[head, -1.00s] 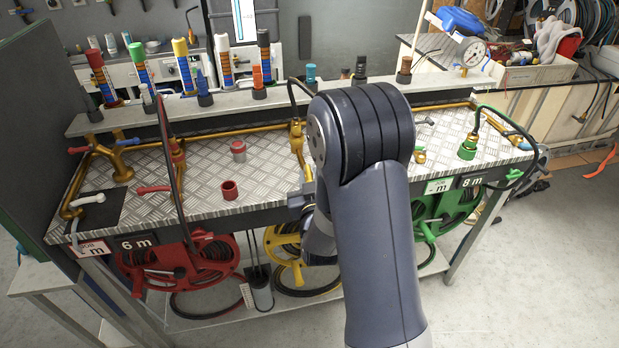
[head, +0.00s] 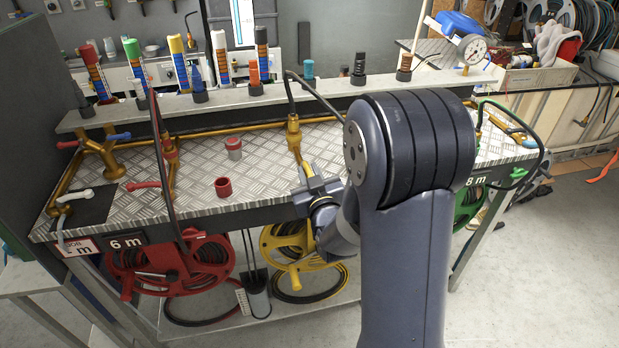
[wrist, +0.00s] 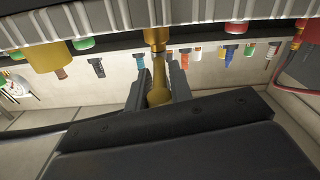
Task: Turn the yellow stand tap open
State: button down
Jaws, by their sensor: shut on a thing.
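The yellow stand tap (head: 294,133) is a brass-coloured upright fitting on the chequer-plate bench, above the yellow hose reel (head: 290,245). A black hose rises from its top. In the head view my gripper (head: 309,178) is at the front of the bench at the tap's lower part, and my arm covers much of the area. In the wrist view my gripper (wrist: 160,87) has its two fingers on either side of a brass-yellow part of the tap (wrist: 158,97), shut on it. The exact contact and the lever's angle are hard to tell.
The red tap (head: 169,150) with its red lever and upright hose stands to the left. A red cup (head: 223,187) and a grey-red cap (head: 233,148) sit on the plate between. The red reel (head: 170,265) hangs below. The green reel (head: 468,205) is partly behind my arm.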

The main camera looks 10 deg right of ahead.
jog(key=c, duration=1.4)
grip_release()
jog(key=shift+c, duration=0.2)
jog(key=s+b, duration=0.2)
jog(key=s, duration=0.8)
jog(key=shift+s+d, duration=0.15)
jog(key=shift+s, duration=0.25)
jog(key=shift+w, duration=0.1)
